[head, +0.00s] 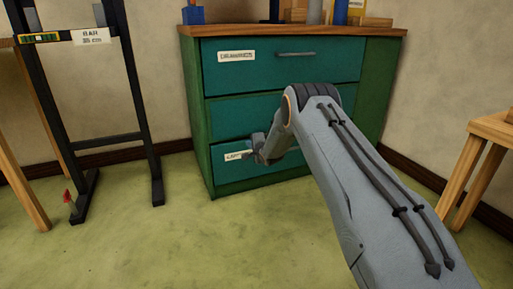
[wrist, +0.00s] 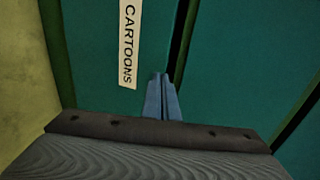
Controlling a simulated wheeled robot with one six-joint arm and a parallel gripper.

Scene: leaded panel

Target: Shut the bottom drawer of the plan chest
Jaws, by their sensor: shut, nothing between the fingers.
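The plan chest (head: 196,120) is green with teal drawer fronts and stands against the back wall. Its bottom drawer (head: 222,148) is partly hidden behind my arm. In the wrist view the bottom drawer (wrist: 95,60) carries a label (wrist: 130,40) reading CARTOONS, seen sideways. A dark gap runs along the drawer's upper edge. I cannot tell how far the drawer stands out, if at all. My gripper (head: 251,150) is shut and empty, in front of the drawer. In the wrist view its fingertips (wrist: 163,77) point at the front beside the label, near the gap. Contact is not clear.
The top drawer (head: 340,60) is labelled and has a bar handle. Several items stand on the chest top (head: 230,30). A black stand (head: 150,130) is at left, a wooden table (head: 490,125) at right. The floor (head: 160,235) before the chest is clear.

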